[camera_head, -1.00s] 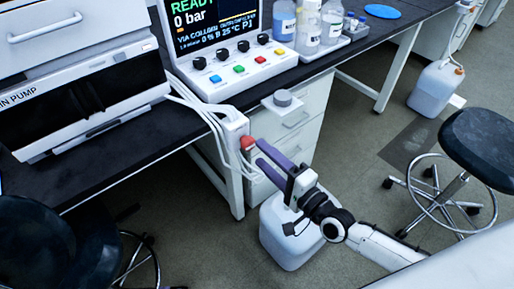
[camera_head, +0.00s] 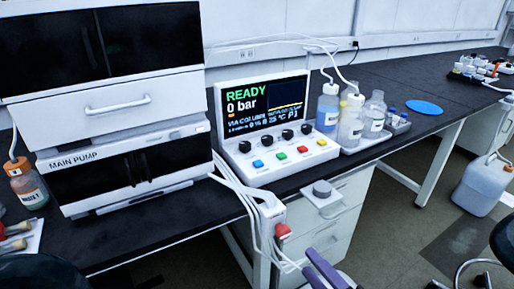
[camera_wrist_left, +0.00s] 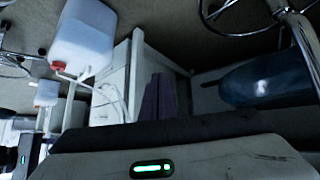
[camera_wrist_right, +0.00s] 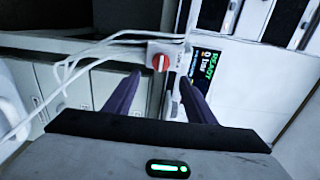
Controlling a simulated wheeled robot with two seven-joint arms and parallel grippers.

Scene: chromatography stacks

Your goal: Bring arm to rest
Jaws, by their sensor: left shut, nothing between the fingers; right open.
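My right gripper (camera_head: 326,270) shows at the bottom edge of the head view as two purple fingers, apart and empty. In the right wrist view its open fingers (camera_wrist_right: 160,96) point toward a white box with a red knob (camera_wrist_right: 160,62); nothing lies between them. In the head view the red knob (camera_head: 283,230) is above and left of the fingertips. My left gripper (camera_wrist_left: 158,97) shows only in the left wrist view, its purple fingers closed together with nothing held. It points down toward the floor area under the bench. Most of my right arm is out of the head view.
The black bench (camera_head: 400,80) carries the main pump stack (camera_head: 110,110), a control panel reading READY, 0 bar (camera_head: 275,125), and several bottles in a tray (camera_head: 365,143). White cables (camera_head: 245,195) hang off the front edge. A jug (camera_head: 480,185) and a stool stand at right.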

